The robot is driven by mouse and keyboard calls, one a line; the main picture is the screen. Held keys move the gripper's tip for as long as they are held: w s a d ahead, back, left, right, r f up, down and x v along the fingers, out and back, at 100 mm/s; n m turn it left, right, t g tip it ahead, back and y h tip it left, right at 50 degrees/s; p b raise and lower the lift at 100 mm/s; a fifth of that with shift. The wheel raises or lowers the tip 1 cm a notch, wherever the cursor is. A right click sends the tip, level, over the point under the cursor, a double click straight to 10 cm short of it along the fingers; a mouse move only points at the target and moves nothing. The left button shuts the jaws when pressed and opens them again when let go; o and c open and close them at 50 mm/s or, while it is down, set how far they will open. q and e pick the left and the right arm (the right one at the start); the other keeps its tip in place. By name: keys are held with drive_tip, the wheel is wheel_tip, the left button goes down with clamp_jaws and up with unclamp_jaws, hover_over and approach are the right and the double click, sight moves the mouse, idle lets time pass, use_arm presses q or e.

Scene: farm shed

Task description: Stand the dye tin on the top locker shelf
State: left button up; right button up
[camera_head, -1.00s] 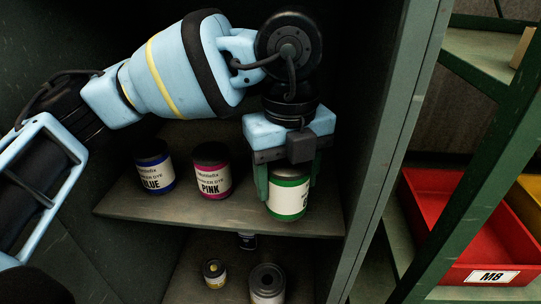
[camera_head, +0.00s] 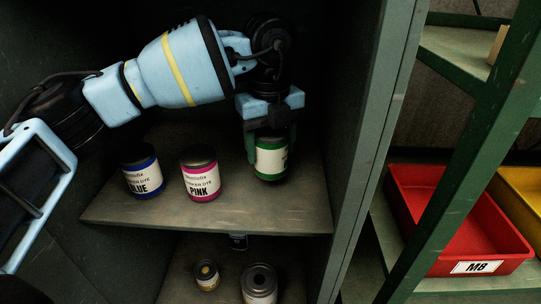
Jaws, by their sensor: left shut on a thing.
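The dye tin (camera_head: 271,159) is green with a white label and is upright. My left gripper (camera_head: 270,148) is shut on it from above, one finger on each side. The tin is over the right part of the top locker shelf (camera_head: 215,217), towards the back. I cannot tell whether its base touches the shelf. A blue dye tin (camera_head: 142,174) and a pink dye tin (camera_head: 200,177) stand on the same shelf to its left. My right gripper is not in view.
A lower shelf holds a small tin (camera_head: 206,276), a larger tin (camera_head: 259,284) and a dark item (camera_head: 238,241). The locker's right side wall (camera_head: 362,140) is close to the gripper. Beyond it, a rack holds a red bin (camera_head: 455,225) marked M8 and a yellow bin (camera_head: 522,205).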

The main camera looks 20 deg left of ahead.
sight(271, 158)
use_arm(q)
drive_tip(key=shift+f, duration=1.35)
drive_tip(key=shift+s+f, duration=0.1)
drive_tip(key=shift+f, duration=0.05)
drive_tip(key=o, duration=1.2)
wheel_tip(271, 158, up, 12)
drive_tip(key=shift+r, duration=0.15)
